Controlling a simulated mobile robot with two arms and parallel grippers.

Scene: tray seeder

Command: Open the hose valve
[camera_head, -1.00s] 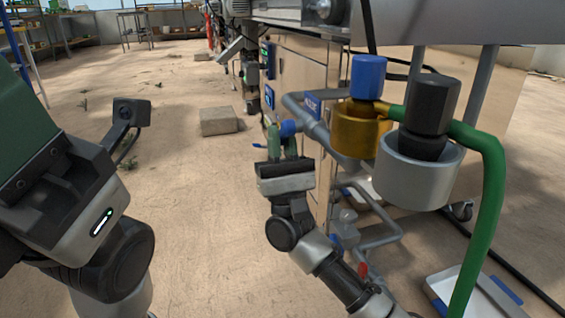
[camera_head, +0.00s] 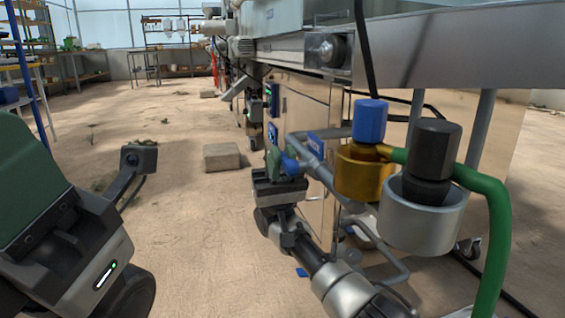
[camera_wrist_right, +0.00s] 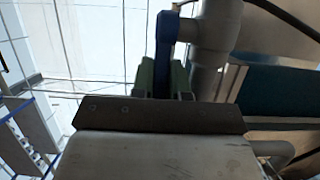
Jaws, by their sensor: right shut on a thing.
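The valve (camera_head: 290,165) has a blue hub and sits at the end of a grey pipe beside the machine cabinet. My right gripper (camera_head: 274,165) is up against it, with green fingers pointing up. In the right wrist view, the blue valve lever (camera_wrist_right: 166,40) runs down between the two green fingers (camera_wrist_right: 162,80), and they are shut on it. The lower end of the lever is hidden behind the gripper body. My left gripper (camera_head: 22,185) is at the left edge, far from the valve. Only part of its green finger shows, so its opening is hidden.
A blue-capped brass fitting (camera_head: 360,172) and a black-capped grey cup (camera_head: 420,222) with a green hose (camera_head: 497,225) stand right of the valve. The machine's metal frame (camera_head: 450,68) overhangs them. A block (camera_head: 222,157) lies on the floor behind. The floor at left is open.

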